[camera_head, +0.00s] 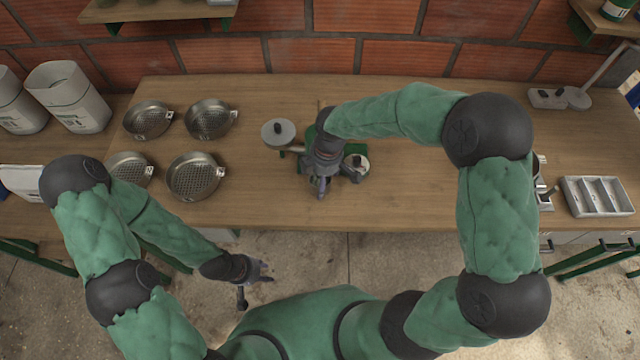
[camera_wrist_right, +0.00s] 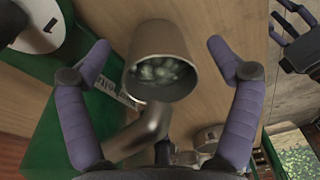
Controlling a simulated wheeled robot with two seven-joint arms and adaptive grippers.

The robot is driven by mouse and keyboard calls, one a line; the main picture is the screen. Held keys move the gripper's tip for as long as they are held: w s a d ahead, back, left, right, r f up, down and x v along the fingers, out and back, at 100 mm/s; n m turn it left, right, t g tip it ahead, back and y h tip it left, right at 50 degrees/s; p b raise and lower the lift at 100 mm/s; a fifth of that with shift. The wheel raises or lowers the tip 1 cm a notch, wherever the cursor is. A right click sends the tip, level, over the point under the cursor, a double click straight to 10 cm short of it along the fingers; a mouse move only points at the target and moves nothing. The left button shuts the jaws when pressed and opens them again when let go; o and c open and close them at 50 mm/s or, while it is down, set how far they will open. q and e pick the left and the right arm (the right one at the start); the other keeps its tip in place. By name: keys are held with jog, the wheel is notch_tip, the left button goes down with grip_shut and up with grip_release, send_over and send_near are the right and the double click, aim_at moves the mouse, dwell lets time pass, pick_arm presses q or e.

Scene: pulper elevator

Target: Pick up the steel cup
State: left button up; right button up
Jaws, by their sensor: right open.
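The steel cup (camera_wrist_right: 158,35) is in the right wrist view, its open mouth toward the camera and pale green beans inside. My right gripper (camera_wrist_right: 158,58) is open, with one finger on each side of the cup and gaps visible between. In the head view my right gripper (camera_head: 322,190) is above the table in front of the green device, and it hides the cup there. My left gripper (camera_head: 258,282) is open and empty in front of the table edge, low on the left.
A green-based device (camera_head: 307,140) with a round grey disc (camera_head: 278,132) stands close to my right gripper. Several round sieves (camera_head: 196,176) stand on the left of the table. A grey compartment tray (camera_head: 597,196) is at the right. The table between device and tray is largely clear.

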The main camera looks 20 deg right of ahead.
jog(key=c, duration=1.4)
jog(key=shift+o, duration=0.2)
jog(key=shift+r, duration=0.2)
